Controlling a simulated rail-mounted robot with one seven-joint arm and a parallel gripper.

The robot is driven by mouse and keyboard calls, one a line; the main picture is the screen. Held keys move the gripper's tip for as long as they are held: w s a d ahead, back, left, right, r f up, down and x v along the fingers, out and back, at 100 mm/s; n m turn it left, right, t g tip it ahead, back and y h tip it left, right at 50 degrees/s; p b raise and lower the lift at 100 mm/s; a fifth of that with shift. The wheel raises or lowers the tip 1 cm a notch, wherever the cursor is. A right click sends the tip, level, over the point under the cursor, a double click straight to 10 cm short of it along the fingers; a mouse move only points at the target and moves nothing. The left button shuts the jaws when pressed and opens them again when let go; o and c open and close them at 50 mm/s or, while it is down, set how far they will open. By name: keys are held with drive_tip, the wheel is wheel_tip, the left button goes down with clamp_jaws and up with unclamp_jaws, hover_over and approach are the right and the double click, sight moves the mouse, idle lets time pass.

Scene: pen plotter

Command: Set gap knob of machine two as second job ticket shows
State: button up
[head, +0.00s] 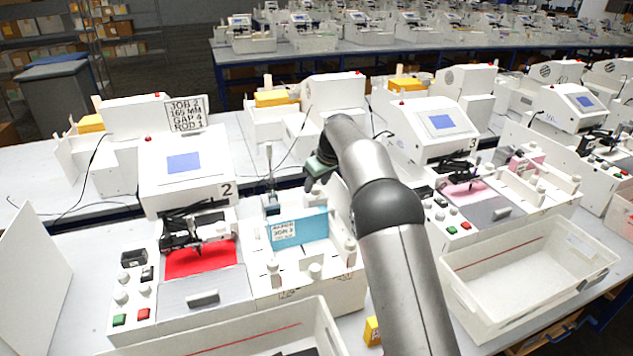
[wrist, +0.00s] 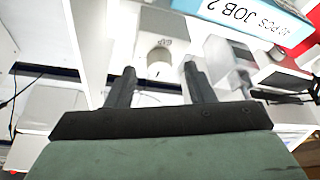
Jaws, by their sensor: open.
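Machine two (head: 185,165) is the white unit with a blue screen and a "2" on its front. A job ticket (head: 187,113) above it reads "JOB 2, 165 MM, GAP 4, ROD 1". White round knobs (head: 122,287) sit on its left front panel; other white posts or knobs (head: 315,271) stand on its right part. My gripper (head: 310,183) is open above the machine's right part. In the wrist view, a white cylindrical piece (wrist: 160,62) shows beyond and between my open fingers (wrist: 158,76), apart from them.
A blue panel (head: 313,226) with a job 2 label stands in machine two's right part; it also shows in the wrist view (wrist: 232,14). Green (head: 118,320) and red (head: 143,314) buttons are near the left knobs. Machine three (head: 435,125) and a white bin (head: 530,262) stand right.

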drive_tip(key=shift+w+a+f, duration=0.15)
drive_tip(key=shift+f, duration=0.45)
drive_tip(key=c, duration=1)
